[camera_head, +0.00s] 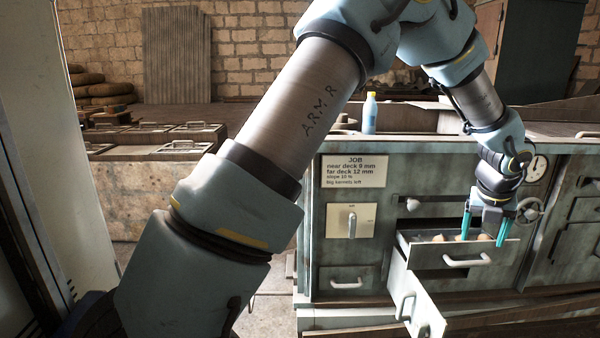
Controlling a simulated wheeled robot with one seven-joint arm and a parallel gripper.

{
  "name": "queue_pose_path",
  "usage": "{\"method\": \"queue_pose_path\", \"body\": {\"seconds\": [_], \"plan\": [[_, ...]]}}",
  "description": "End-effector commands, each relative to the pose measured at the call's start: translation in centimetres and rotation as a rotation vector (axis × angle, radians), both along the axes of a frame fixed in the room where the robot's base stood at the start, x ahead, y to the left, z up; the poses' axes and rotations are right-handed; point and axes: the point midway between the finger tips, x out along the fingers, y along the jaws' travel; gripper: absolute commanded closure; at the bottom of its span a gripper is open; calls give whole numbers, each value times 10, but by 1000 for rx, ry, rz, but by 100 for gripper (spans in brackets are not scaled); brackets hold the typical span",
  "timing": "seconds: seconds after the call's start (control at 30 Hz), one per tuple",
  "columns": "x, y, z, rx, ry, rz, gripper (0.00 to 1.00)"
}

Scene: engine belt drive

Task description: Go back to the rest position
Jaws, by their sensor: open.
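My gripper (485,226) points down over an open drawer (480,257) in the metal cabinet at right. Its two teal fingers stand apart, with the tips near the drawer's front wall. Several small tan or orange items (437,239) show in the drawer, partly hidden by its front and by my fingers. I see nothing held between the fingers. My arm reaches from the lower left across the middle and bends down at the right.
A blue bottle (370,113) stands on the cabinet top. A gauge (537,166) and a handwheel (530,209) sit close to the right of my wrist. A job sign (353,170) is on the cabinet front.

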Motion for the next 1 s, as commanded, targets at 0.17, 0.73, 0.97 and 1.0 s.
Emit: {"method": "queue_pose_path", "body": {"seconds": [0.17,0.73,0.97,1.0], "plan": [[25,44,3,-31,54,244,23],[66,348,14,-375,336,2062,23],[18,462,12,-633,405,2954,23],[9,474,11,661,-403,-3012,23]]}}
